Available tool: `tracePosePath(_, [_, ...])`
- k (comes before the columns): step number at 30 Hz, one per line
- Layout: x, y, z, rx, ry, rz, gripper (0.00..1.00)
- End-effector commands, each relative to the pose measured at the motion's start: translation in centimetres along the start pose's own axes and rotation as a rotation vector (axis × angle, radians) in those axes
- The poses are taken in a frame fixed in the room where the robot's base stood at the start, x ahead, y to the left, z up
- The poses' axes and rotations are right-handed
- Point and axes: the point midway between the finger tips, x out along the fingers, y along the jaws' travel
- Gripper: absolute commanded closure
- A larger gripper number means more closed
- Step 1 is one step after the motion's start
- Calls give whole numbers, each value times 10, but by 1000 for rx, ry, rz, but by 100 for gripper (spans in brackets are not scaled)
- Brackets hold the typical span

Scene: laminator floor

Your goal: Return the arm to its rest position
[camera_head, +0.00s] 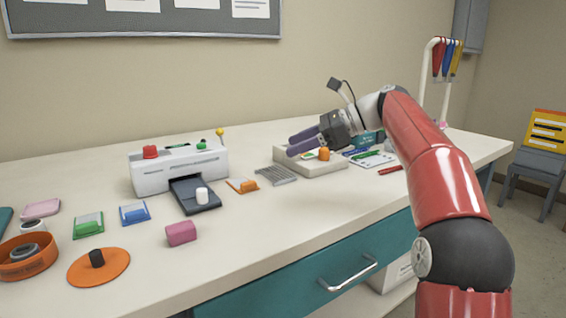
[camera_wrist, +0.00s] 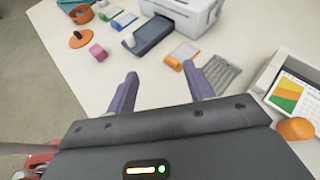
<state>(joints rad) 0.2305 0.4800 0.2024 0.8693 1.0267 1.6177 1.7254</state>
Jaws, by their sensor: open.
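My red arm (camera_head: 435,180) reaches up from the lower right and over the table in the head view. My gripper (camera_head: 303,143) is at its end, with two purple fingers pointing left, above the table near the cream tray. In the wrist view my gripper (camera_wrist: 163,90) has its fingers well apart, with only bare table showing between them. It is open and empty. No rest position is marked in view.
The white laminator (camera_head: 180,170) stands left of my gripper. A cream tray (camera_head: 320,168) with an orange knob (camera_head: 324,154) is under it. A grey ribbed piece (camera_head: 276,175), pink block (camera_head: 181,233) and orange disc (camera_head: 98,267) lie on the table (camera_head: 250,235). The front right tabletop is clear.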

Motion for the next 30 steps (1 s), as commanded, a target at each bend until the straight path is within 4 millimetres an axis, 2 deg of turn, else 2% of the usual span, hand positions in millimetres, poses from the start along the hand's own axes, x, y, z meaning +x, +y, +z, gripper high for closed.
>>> tracePosePath(11, [11,41,-13,-223,197,-53,48])
tracePosePath(14, [13,61,-22,-324,282,-62,48])
tracePosePath(17, [12,89,-37,-457,393,-59,48])
tracePosePath(26, [-10,200,-119,-980,792,88,48])
tracePosePath(30, [-23,255,-169,-1236,950,236,48])
